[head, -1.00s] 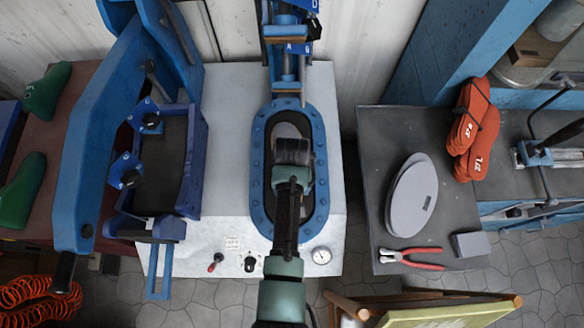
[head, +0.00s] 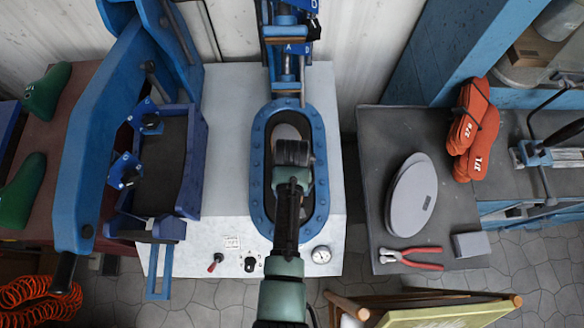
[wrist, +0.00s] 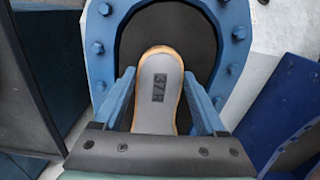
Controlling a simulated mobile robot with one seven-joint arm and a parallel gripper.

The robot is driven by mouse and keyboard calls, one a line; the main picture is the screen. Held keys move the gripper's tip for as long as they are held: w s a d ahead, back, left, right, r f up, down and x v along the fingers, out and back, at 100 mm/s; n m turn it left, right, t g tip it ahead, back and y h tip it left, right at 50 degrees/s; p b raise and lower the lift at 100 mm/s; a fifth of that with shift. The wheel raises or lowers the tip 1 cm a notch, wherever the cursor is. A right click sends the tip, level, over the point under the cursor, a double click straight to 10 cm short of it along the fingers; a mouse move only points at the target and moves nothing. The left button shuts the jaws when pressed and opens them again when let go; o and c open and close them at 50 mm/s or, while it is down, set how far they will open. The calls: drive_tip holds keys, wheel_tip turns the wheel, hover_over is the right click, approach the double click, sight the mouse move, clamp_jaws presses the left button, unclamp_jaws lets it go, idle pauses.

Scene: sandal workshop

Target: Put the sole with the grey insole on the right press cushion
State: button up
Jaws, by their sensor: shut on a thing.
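The sole with the grey insole (wrist: 158,85) shows in the wrist view, with a tan edge and a dark "37 R" mark. My gripper (wrist: 160,105) is shut on it, one blue finger along each side. In the head view my gripper (head: 290,143) is over the oval opening of the right press, and the sole's far end (head: 287,131) shows just beyond it. The right press cushion (wrist: 187,28) is dark and lies inside a blue bolted oval rim (head: 258,160). My arm hides much of the cushion. I cannot tell whether the sole touches it.
The left press (head: 160,165) has a dark pad in a blue frame. On the right table (head: 385,140) lie a grey oval piece (head: 408,200), red-handled pliers (head: 415,258), a grey block (head: 471,245) and orange soles (head: 470,130). A gauge (head: 321,254) sits at the press front.

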drive_tip(key=shift+f, duration=0.1)
drive_tip(key=o, duration=1.2)
